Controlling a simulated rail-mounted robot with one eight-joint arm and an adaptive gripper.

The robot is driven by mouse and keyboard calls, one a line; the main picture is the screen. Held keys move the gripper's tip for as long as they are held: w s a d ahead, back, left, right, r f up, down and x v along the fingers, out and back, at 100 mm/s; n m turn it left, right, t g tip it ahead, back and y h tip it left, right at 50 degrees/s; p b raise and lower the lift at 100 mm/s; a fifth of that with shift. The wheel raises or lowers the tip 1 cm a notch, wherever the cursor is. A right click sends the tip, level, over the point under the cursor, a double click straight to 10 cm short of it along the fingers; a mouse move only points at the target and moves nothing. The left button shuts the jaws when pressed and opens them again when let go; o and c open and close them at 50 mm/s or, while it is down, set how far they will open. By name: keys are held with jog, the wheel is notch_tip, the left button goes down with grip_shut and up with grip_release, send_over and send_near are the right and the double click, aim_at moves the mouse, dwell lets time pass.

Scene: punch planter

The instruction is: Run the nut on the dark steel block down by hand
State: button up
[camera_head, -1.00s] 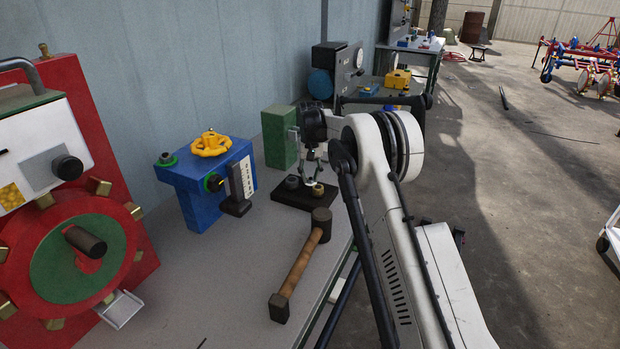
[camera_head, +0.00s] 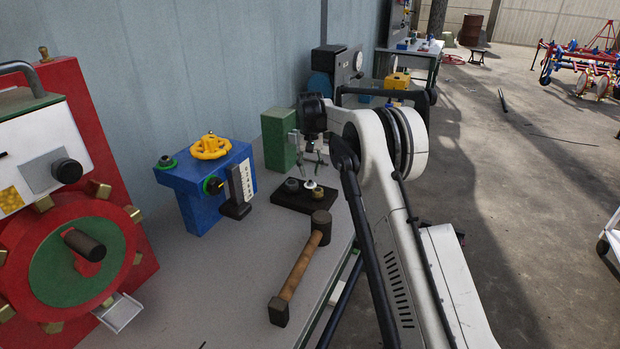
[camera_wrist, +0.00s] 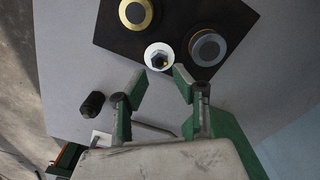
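The dark steel block (camera_head: 292,203) lies flat on the bench; its dark top also fills the upper part of the wrist view (camera_wrist: 180,28). A pale round piece with a dark centre, apparently the nut (camera_wrist: 158,57), sits near the block's edge, and it shows as a white spot in the head view (camera_head: 310,184). A brass-rimmed round fitting (camera_wrist: 136,12) and a grey-rimmed one (camera_wrist: 206,47) flank it. My gripper (camera_wrist: 160,77) is open and empty, with its fingertips apart on either side just short of the nut in the wrist view. In the head view my gripper (camera_head: 314,168) hangs above the block.
A wooden-handled mallet (camera_head: 300,265) lies in front of the block. A green block (camera_head: 279,139) stands behind it, and a blue fixture with a yellow handwheel (camera_head: 211,147) stands left. A red machine (camera_head: 75,245) fills the far left.

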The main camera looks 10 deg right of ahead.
notch_tip(320, 180, up, 8)
dwell(0.4)
jog(key=shift+r, duration=0.1)
notch_tip(320, 180, up, 12)
send_over(310, 181)
jog(key=shift+w, duration=0.15)
dwell(0.4)
dwell(0.4)
jog(key=s+r+t, duration=0.2)
jog(key=s+r, duration=0.8)
jog(key=s, duration=0.1)
jog(key=s+r+t, duration=0.2)
jog(key=s, duration=1.1)
jog(key=s+f+t, duration=0.1)
jog(key=s+f, duration=0.4)
jog(key=s, duration=0.5)
jog(key=s+f+t, duration=0.1)
jog(key=s+f, duration=0.5)
jog(key=s, duration=0.4)
jog(key=s+f+t, duration=0.1)
jog(key=s+f, duration=0.4)
jog(key=s, duration=0.5)
jog(key=shift+s+d+f+n, duration=0.15)
jog(key=shift+s+f+n, duration=0.15)
jog(key=shift+s, duration=0.1)
